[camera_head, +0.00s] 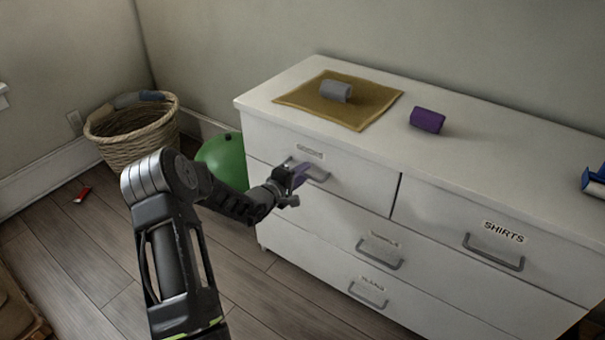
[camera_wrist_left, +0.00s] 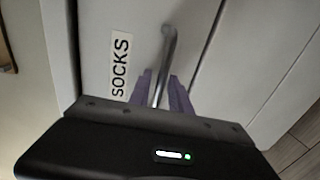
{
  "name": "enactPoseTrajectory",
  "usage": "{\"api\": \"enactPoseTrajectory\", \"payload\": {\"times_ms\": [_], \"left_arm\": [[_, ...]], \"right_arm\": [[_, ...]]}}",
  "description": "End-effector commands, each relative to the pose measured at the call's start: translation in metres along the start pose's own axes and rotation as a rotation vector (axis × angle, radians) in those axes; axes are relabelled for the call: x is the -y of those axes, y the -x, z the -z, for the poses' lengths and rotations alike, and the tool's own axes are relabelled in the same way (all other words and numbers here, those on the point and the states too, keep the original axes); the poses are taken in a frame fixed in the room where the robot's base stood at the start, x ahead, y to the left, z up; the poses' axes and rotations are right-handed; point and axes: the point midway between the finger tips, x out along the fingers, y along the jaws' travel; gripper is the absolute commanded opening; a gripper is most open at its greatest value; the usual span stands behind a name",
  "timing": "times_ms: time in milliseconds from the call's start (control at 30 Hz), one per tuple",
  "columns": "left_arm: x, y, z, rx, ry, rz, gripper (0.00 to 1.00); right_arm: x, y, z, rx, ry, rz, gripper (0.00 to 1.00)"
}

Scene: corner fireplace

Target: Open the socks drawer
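The socks drawer (camera_head: 352,180) is the top left drawer of the white dresser, its front flush and shut. Its label (camera_wrist_left: 121,62) reads SOCKS in the left wrist view; in the head view the small print is unclear. My left gripper (camera_head: 302,172) is at this drawer's grey bar handle (camera_head: 318,172). In the left wrist view its purple fingers (camera_wrist_left: 161,84) stand on either side of the handle (camera_wrist_left: 168,45), with small gaps visible, so the gripper looks open around the bar. My right gripper is not in view.
A tan cloth (camera_head: 365,112) with a grey roll (camera_head: 335,91) and a purple roll (camera_head: 427,120) lie on the dresser. The SHIRTS drawer (camera_head: 440,218) is at right, two drawers below.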

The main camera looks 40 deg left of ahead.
Motion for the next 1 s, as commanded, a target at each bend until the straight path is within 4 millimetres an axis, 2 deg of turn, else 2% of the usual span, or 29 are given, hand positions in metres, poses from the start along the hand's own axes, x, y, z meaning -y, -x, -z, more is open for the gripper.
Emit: {"api": "enactPoseTrajectory", "payload": {"times_ms": [33, 267, 1000], "left_arm": [[0.0000, 0.0001, 0.0001, 0.000, 0.000, 0.000, 0.19], [0.0001, 0.0002, 0.0001, 0.000, 0.000, 0.000, 0.01], [0.0005, 0.0004, 0.0003, 0.000, 0.000, 0.001, 0.00]], "right_arm": [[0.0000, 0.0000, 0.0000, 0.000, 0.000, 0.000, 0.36], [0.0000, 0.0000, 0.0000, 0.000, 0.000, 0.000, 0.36], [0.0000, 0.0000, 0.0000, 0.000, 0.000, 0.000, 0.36]]}}
